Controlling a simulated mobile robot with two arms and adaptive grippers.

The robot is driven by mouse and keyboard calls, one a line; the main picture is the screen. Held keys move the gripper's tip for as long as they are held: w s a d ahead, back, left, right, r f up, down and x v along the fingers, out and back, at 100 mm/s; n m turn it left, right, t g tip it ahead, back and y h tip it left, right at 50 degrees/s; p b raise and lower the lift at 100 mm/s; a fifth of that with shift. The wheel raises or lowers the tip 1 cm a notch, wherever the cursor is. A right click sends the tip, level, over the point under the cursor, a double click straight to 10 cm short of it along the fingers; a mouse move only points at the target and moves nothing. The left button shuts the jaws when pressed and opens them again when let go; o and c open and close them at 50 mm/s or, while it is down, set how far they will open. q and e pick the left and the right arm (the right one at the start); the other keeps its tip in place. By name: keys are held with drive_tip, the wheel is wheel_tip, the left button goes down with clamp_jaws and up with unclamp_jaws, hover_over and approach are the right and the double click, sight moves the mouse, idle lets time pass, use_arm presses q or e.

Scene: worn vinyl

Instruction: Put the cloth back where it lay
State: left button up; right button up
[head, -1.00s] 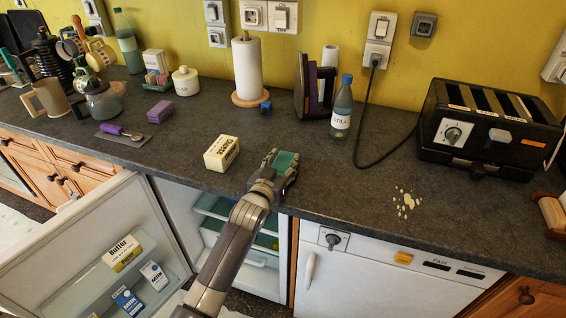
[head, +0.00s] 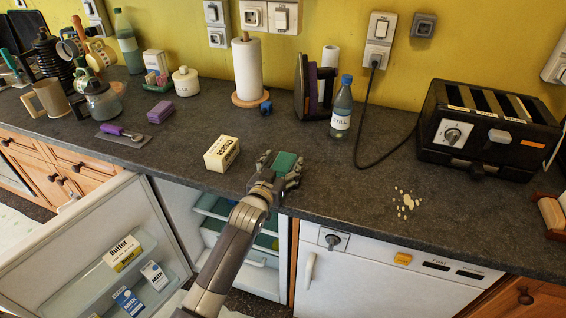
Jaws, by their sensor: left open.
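A small folded green cloth (head: 286,162) lies on the dark worktop near its front edge, above the open fridge. My left gripper (head: 279,170) reaches in from the front, low over the worktop, with its fingers spread apart on either side of the cloth. The gripper is open; whether a finger still touches the cloth cannot be told. The gripper hides the cloth's near part. A purple folded stack (head: 160,111), perhaps also cloth, lies farther left. My right gripper is out of view.
A butter box (head: 222,153) stands just left of the gripper. A paper towel roll (head: 247,70), a water bottle (head: 341,108) and a black toaster (head: 485,130) stand behind and right. Pale crumbs (head: 406,202) lie on the worktop. The fridge door (head: 100,245) hangs open below.

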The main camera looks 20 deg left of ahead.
use_arm(q)
drive_tip(key=shift+s+a+r+p, duration=0.1)
drive_tip(key=shift+s+r+p, duration=0.1)
drive_tip(key=shift+s+p, duration=0.85)
drive_tip(key=shift+s+r+p, duration=0.25)
drive_tip(key=shift+s+p, duration=0.4)
drive_tip(key=shift+s, duration=0.75)
drive_tip(key=shift+s+a+r+p, duration=0.1)
drive_tip(key=shift+s+r+p, duration=0.1)
drive_tip(key=shift+s+p, duration=0.85)
drive_tip(key=shift+s, duration=0.2)
drive_tip(key=shift+s, duration=0.5)
drive_tip(key=s+r, duration=0.1)
drive_tip(key=s, duration=1)
drive_tip(key=shift+a+r, duration=0.2)
drive_tip(key=shift+r, duration=0.15)
drive_tip(key=shift+w, duration=0.1)
